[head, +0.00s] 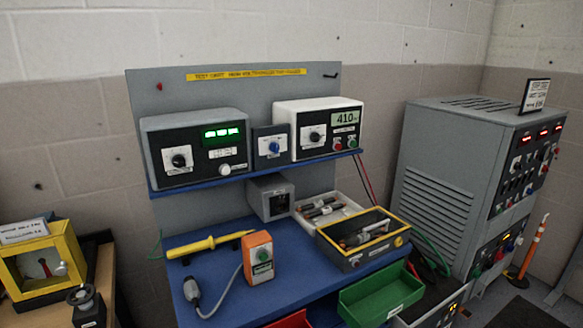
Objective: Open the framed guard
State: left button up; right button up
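A yellow framed box (42,262) stands at the far left on a wooden surface. It looks like the framed guard. Its yellow frame surrounds a front opening or clear pane; I cannot tell which, nor whether it is shut. A red-handled part shows inside, and a small pale knob (61,268) sits at its right side. A white label card (23,231) rests on top. Neither of my grippers is in view.
A small black device (86,306) stands just right of the yellow box. The blue bench (215,285) holds a yellow probe (210,243), an orange box (259,258) and a yellow-rimmed tray (345,255). A grey cabinet (440,170) stands at right.

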aim_at(385, 221)
jog(key=i+l+u, duration=0.3)
jog(key=l, duration=0.8)
jog(key=i+l+u, duration=0.25)
jog(key=l, duration=0.85)
jog(key=l+u, duration=0.3)
jog(key=l, duration=0.8)
jog(key=k, duration=0.05)
